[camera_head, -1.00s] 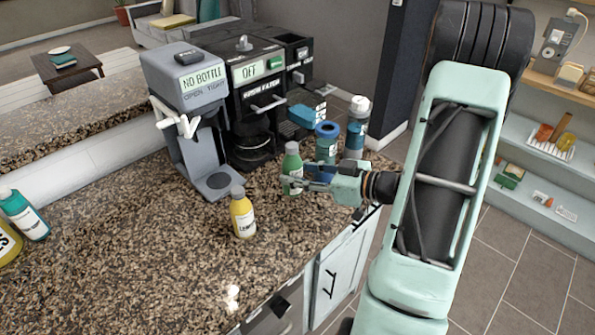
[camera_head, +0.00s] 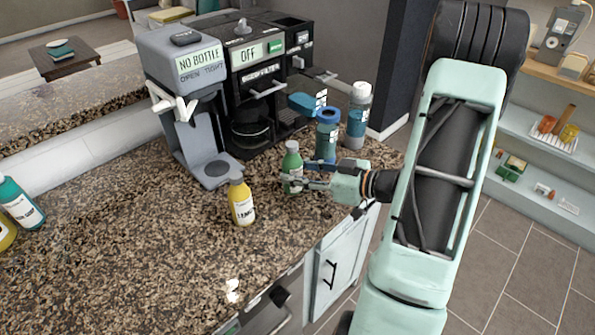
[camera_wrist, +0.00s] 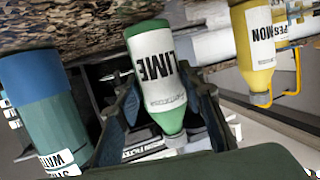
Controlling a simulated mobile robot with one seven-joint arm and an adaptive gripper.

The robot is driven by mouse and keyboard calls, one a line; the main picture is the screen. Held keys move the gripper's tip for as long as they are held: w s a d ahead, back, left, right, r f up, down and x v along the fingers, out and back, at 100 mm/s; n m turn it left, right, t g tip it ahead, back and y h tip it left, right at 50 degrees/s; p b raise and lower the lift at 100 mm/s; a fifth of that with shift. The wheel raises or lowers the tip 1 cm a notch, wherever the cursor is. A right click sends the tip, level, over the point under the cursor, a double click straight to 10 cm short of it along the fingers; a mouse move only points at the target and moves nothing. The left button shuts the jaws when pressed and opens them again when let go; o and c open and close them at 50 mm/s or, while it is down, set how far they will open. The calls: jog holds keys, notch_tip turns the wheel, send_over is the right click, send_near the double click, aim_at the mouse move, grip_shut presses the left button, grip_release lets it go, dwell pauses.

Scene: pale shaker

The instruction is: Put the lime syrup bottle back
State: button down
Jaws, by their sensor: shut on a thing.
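The lime syrup bottle (camera_head: 292,160) is green with a white label and stands upright at the right part of the granite counter. My gripper (camera_head: 286,181) reaches in from the right, with its fingers shut around the bottle's lower body. In the wrist view the picture is upside down; the bottle (camera_wrist: 160,65) reads LIME and sits between both fingers. I cannot tell whether its base touches the counter. The grey dispenser (camera_head: 190,85) at the left of the machines shows NO BOTTLE and has a white lever and an empty round base plate.
A yellow lemon bottle (camera_head: 241,203) stands left of the lime bottle, in front of the dispenser. A blue-topped container (camera_head: 327,136) and a white-capped bottle (camera_head: 357,115) stand close behind my gripper. A black coffee machine (camera_head: 262,85) reads OFF.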

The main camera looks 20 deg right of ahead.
jog(key=shift+f, duration=0.2)
dwell(0.6)
jog(key=c, duration=1.2)
grip_release()
